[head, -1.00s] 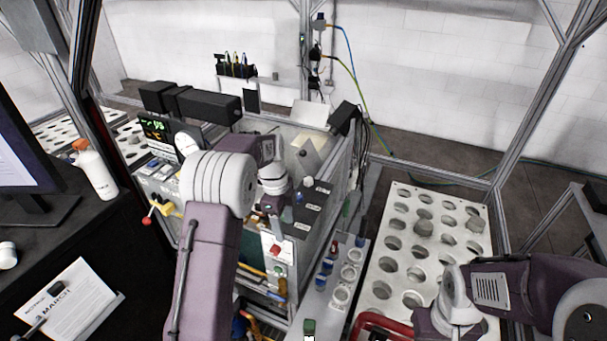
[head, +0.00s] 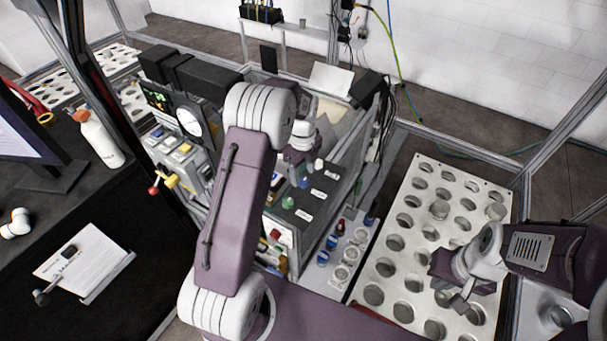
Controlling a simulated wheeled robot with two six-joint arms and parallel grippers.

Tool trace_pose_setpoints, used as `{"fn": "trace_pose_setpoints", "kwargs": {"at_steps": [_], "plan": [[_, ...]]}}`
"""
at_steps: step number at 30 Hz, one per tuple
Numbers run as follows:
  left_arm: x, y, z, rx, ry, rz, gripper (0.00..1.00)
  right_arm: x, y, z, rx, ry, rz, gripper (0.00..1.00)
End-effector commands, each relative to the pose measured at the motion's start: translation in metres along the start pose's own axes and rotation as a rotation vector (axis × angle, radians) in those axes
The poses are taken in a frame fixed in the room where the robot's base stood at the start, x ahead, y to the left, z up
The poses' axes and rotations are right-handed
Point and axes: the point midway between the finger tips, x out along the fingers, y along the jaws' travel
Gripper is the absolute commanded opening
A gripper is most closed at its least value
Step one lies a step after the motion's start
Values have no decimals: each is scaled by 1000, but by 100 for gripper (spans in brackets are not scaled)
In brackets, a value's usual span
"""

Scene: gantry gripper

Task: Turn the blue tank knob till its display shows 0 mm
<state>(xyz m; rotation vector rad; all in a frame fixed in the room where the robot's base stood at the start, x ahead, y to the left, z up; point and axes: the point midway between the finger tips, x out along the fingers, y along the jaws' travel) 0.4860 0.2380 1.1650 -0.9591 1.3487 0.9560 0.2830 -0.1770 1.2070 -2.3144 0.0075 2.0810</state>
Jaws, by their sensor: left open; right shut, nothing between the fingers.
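The blue knob (head: 304,182) stands on a dark sloped panel (head: 290,223), between a green knob (head: 288,202) and a pale knob (head: 318,165). Small white displays sit to the right of the knobs; the one beside the blue knob (head: 318,194) is too small to read. My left gripper (head: 292,168) is open, pointing down just above and left of the blue knob. I cannot tell whether it touches the knob, and its fingertips are partly hidden by my arm. My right gripper (head: 460,303) is shut and empty over the perforated plate.
A perforated white plate (head: 437,178) fills the right side. A narrow rack (head: 352,285) with blue- and red-capped vials stands between it and the panel. A black desk with a bottle (head: 100,140) is at far left.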

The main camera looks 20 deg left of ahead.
Motion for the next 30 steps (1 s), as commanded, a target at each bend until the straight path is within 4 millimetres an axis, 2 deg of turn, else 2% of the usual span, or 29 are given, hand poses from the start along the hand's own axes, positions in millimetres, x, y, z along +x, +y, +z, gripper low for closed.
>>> {"fn": "trace_pose_setpoints", "kwargs": {"at_steps": [1, 6, 14, 15, 21, 30], "plan": [[6, 1, -1, 0, 3, 5, 56, -8, 0, -1, 0, 0, 0, 0], [27, 0, 0, -1, 1, 2, 56, -14, 0, -2, 0, 0, 0, 0], [33, 0, 0, -1, 0, -1, 56, -13, 0, -1, 0, 0, 0, 0], [33, 0, 0, -1, 0, -1, 53, -13, 0, -1, 0, 0, 0, 0], [33, 0, 0, -1, 0, 0, 0, -13, 0, -1, 0, 0, 0, 0], [33, 0, 0, -17, 1, 0, 0, -12, 0, -1, 0, 0, 0, 0]]}}
